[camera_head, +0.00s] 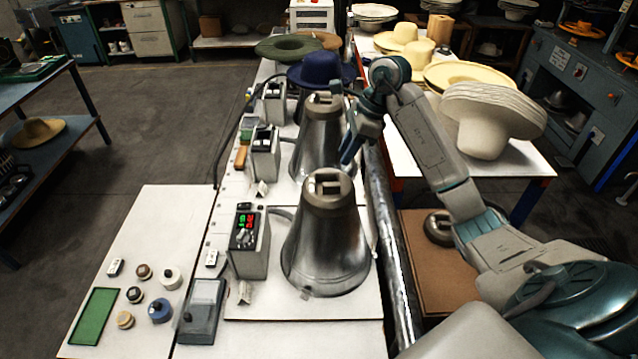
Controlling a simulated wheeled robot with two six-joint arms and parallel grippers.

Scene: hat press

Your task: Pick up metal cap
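A bell-shaped metal cap (326,245) with a handle on top stands upright on the white bench in front. A second, similar metal cap (318,150) stands behind it. My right gripper (350,128) is in the air at the right side of the rear cap, above and behind the front cap. Its blue fingers look spread, with nothing seen between them. It partly covers the rear cap's right edge, and I cannot tell whether it touches. My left gripper is not in view.
Control boxes (249,245) line the bench left of the caps. A dark pipe (392,255) runs along their right. A blue hat (320,70) lies behind, and stacked pale hats (490,115) stand on the right table. A green tray (94,316) and several small knobs lie front left.

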